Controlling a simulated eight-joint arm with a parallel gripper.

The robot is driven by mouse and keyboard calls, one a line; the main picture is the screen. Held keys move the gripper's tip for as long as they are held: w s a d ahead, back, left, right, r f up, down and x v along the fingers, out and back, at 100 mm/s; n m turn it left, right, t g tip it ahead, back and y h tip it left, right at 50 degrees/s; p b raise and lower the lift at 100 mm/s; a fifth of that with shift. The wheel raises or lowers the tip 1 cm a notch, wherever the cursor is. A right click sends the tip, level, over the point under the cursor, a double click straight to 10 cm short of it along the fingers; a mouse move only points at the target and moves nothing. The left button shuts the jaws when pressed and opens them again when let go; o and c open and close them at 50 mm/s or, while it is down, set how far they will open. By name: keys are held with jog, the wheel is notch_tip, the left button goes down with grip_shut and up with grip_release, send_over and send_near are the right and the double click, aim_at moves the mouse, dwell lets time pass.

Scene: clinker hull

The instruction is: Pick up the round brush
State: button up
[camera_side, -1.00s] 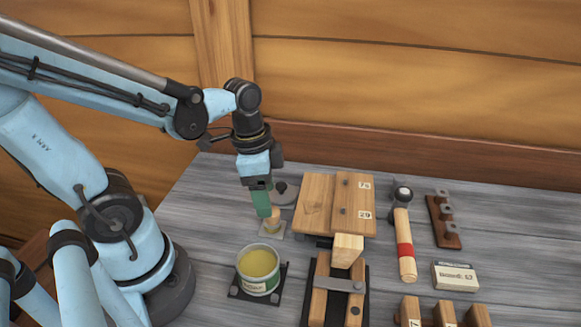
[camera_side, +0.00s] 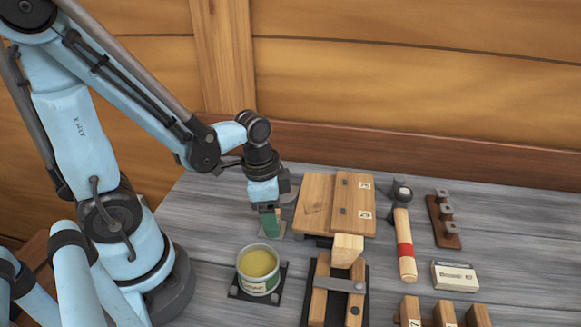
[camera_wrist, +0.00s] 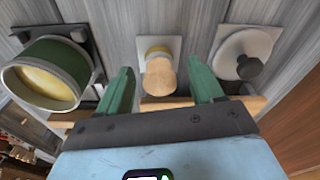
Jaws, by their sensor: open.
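The round brush (camera_wrist: 159,74) has a rounded wooden handle and a yellow band at its base. It stands on a small pale square plate (camera_wrist: 170,45) in the wrist view. My gripper (camera_wrist: 160,80) is open, with one green finger on each side of the handle and a visible gap to both. In the side view my gripper (camera_side: 270,222) is low over the brush's plate (camera_side: 274,235), and its fingers hide most or all of the brush.
An open green tin (camera_side: 258,269) of yellow contents stands in front of the gripper on a dark mat. A round lid with a dark knob (camera_wrist: 240,60) lies close by on another plate. Wooden planks (camera_side: 318,200) and a hammer (camera_side: 404,245) are to the right.

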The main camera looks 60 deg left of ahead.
jog(key=shift+c, duration=0.3)
jog(key=c, duration=1.2)
jog(key=shift+o, duration=0.2)
jog(key=shift+r, duration=0.1)
jog(key=shift+r, duration=0.7)
jog(key=r, duration=0.3)
jog(key=shift+s+d, duration=0.25)
jog(key=shift+d, duration=0.15)
jog(key=s+d+r, duration=0.5)
jog(key=d+r, duration=0.1)
jog(key=d, duration=0.3)
jog(key=shift+s+r, duration=0.2)
jog(key=shift+s, duration=0.05)
jog(key=shift+d, duration=0.1)
